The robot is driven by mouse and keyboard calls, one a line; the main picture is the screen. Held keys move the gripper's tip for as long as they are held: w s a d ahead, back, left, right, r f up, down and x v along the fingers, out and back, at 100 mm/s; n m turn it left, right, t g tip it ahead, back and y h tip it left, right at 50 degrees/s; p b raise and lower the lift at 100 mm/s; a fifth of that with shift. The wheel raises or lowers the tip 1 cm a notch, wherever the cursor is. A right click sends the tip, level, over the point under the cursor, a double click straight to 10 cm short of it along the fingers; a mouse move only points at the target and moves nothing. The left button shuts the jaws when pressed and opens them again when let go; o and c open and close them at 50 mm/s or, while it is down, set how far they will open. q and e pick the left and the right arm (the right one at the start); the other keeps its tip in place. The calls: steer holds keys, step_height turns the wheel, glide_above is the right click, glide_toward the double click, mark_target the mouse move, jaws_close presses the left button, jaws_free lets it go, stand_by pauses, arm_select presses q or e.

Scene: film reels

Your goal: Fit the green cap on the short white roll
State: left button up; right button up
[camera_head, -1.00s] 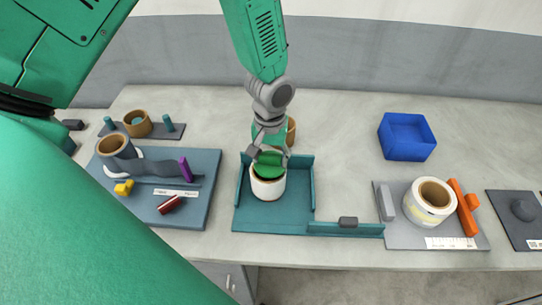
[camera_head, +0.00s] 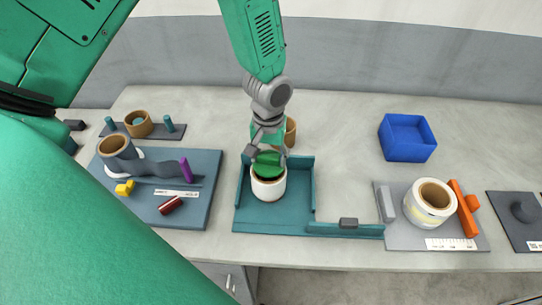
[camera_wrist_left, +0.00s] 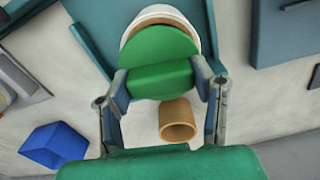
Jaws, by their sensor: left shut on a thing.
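The short white roll (camera_head: 268,189) stands upright in the teal tray (camera_head: 300,218). My left gripper (camera_head: 267,151) comes down from above and is shut on the green cap (camera_head: 266,171), gripping its raised green grip part. The cap is over the roll's open top and looks slightly tilted. In the left wrist view the cap (camera_wrist_left: 160,52) covers most of the roll (camera_wrist_left: 160,14), with a pale rim showing beyond it. I cannot tell whether the cap touches the rim. The left fingers (camera_wrist_left: 163,86) are on both sides of the grip. My right gripper is not in view.
A brown roll (camera_head: 291,131) stands behind the tray, partly hidden by my gripper. A blue box (camera_head: 407,138) is at the back right. A wide white roll (camera_head: 430,203) sits on a grey board at right. A blue-grey board (camera_head: 205,200) with several parts lies at left.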

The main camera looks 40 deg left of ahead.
mark_target(268, 155)
arm_select(q)
steer(key=shift+f+b, duration=0.7)
steer(key=shift+f, duration=0.55)
stand_by(0.4)
steer(key=o, duration=1)
steer(key=shift+c, duration=0.2)
steer(key=shift+r, duration=0.1)
steer(key=shift+r+p, duration=0.75)
steer(key=shift+r, duration=4.75)
steer(key=shift+f, duration=0.1)
